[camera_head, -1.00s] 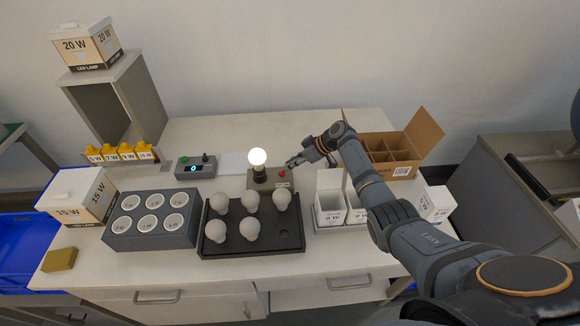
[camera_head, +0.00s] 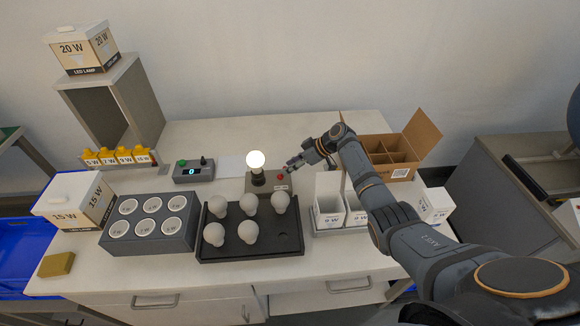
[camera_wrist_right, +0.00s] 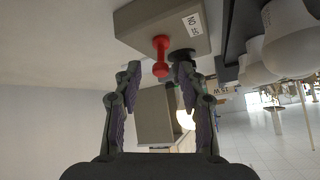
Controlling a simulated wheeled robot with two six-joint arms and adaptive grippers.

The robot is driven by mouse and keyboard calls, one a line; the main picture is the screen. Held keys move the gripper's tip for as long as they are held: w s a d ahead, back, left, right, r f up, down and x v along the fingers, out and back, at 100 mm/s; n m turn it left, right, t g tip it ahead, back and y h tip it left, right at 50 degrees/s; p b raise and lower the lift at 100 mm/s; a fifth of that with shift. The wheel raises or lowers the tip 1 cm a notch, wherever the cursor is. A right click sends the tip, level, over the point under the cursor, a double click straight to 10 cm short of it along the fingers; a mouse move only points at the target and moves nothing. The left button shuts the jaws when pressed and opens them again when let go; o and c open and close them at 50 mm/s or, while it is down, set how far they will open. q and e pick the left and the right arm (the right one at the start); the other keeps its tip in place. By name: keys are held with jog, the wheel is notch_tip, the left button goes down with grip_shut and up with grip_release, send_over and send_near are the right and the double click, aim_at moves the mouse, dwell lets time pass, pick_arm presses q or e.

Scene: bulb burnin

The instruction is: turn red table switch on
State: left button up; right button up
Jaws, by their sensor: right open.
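The red table switch (camera_head: 280,177) is a small red knob on the lamp-socket box (camera_head: 268,185), which carries a white label. In the right wrist view the red switch (camera_wrist_right: 160,56) sticks out of the grey box (camera_wrist_right: 165,24) just beyond the fingertips. My right gripper (camera_head: 287,168) is beside the switch, its fingers pointing left toward it. In the wrist view my right gripper (camera_wrist_right: 157,75) is open, with the switch in line with the gap between its fingers. A glowing bulb (camera_head: 256,159) stands in the socket. My left gripper is not in view.
A black tray (camera_head: 290,250) with several white bulbs lies in front of the socket. A grey holder (camera_head: 150,243) with round cups is at left, a small box with a display (camera_head: 194,171) behind. White cartons (camera_head: 330,206) and a cardboard box (camera_head: 400,150) stand right.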

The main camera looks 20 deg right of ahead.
jog(key=v, duration=1.1)
jog(key=shift+r, duration=0.2)
jog(key=shift+s+d, duration=0.1)
jog(key=shift+d, duration=0.05)
